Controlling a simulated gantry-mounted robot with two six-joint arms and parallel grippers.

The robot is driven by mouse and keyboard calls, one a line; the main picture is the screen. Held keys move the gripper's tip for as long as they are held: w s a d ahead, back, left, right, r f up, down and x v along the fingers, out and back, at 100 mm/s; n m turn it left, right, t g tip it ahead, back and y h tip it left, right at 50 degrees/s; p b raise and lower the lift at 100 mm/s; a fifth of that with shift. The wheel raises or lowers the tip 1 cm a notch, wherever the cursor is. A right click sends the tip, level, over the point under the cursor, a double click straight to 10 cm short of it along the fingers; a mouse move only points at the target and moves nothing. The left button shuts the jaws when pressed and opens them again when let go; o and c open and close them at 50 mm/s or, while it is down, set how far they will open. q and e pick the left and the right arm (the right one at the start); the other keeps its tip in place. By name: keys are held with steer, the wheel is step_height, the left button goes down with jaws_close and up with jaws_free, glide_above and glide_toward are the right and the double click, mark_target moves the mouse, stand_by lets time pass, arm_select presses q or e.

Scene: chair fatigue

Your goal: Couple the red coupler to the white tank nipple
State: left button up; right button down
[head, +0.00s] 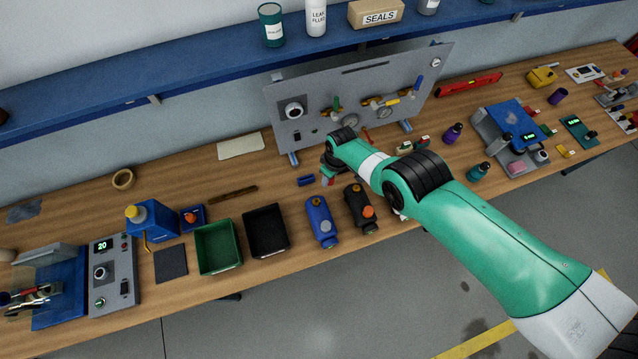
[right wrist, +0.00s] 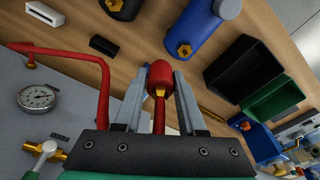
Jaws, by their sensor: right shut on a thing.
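My right gripper (head: 327,179) is low in front of the grey panel, partly hidden by its own wrist. In the right wrist view its two grey fingers (right wrist: 161,100) are shut on the red coupler (right wrist: 160,74), which has a brass collar and a thin red stem below it. The coupler is held apart from the tanks. A blue tank (head: 320,221) and a black tank (head: 360,208) lie nearby on the bench; the blue tank's brass nipple (right wrist: 185,50) shows in the wrist view. I cannot make out a white tank nipple; my arm hides part of the bench. My left gripper is not in view.
The grey panel (head: 277,107) with gauges and valves stands behind the gripper. A bent red pipe (right wrist: 104,95) runs beside the fingers. A black bin (head: 265,231) and a green bin (head: 218,247) stand left of the tanks. The bench in front of the panel is partly clear.

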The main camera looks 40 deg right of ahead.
steer(key=s+d+m, duration=0.3)
steer(key=s+d, duration=0.2)
steer(key=d, duration=0.7)
steer(key=s+d+m+b, duration=0.1)
steer(key=s+d+m, duration=0.2)
steer(key=d, duration=0.8)
steer(key=s, duration=0.2)
steer(key=shift+s+d+f+h, duration=0.35)
steer(key=shift+s+f+h, duration=0.05)
step_height(320, 180, down, 6)
steer(key=b, duration=0.6)
steer(key=shift+f+b, duration=1.4)
steer(key=shift+b, duration=0.15)
steer(key=shift+c, duration=2.1)
jaws_free()
